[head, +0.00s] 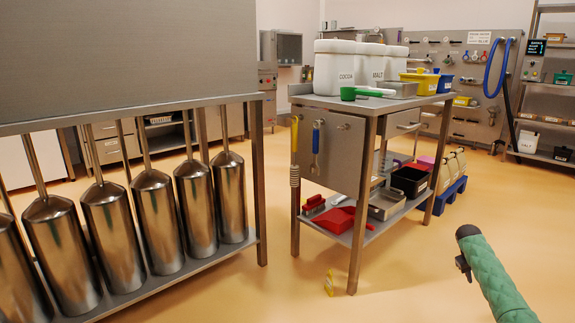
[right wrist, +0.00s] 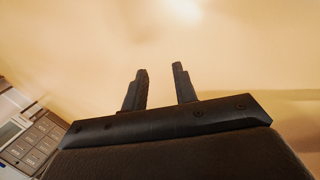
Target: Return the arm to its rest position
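My right arm, in a green padded sleeve (head: 492,278), comes in from the lower right in the head view. Its dark end (head: 467,232) points up over the open floor, apart from the table and everything on it. In the right wrist view my right gripper (right wrist: 160,68) has its two black fingers spread with a clear gap and nothing between them. My left arm and left gripper are in neither view.
A steel table (head: 335,103) holds white tubs (head: 335,68) and a green scoop (head: 362,93). A steel frame with metal cylinders (head: 153,215) stands left. A yellow object (head: 329,283) is on the floor by the table leg. Floor (head: 400,275) between table and arm is clear.

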